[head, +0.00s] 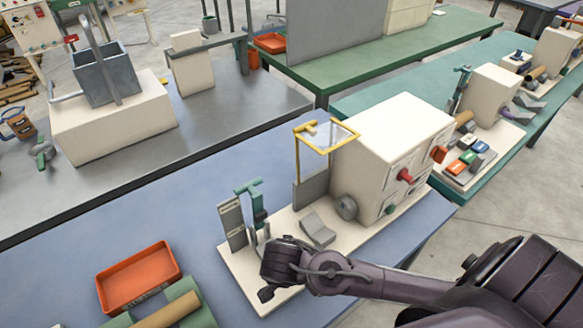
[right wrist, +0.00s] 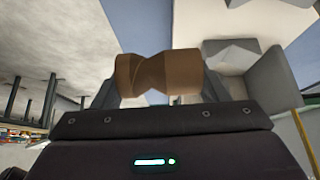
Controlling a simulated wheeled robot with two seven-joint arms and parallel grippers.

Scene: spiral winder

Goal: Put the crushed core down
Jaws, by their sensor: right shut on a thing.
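The crushed core (right wrist: 158,73) is a short brown cardboard tube, pinched in and creased at its middle. In the right wrist view it lies crosswise between the two fingers of my right gripper (right wrist: 160,82), which is shut on it. In the head view my right arm comes in from the right, and my right gripper (head: 268,283) is over the front left end of the winder's pale base (head: 240,278). The core cannot be made out in the head view. My left gripper is not in view.
An orange tray (head: 138,278) sits on the blue table (head: 150,222), beside a green holder (head: 190,288) with a tan tube (head: 168,312). The winder's housing (head: 385,140), yellow-framed guard (head: 299,155) and teal upright (head: 256,205) stand near my right gripper.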

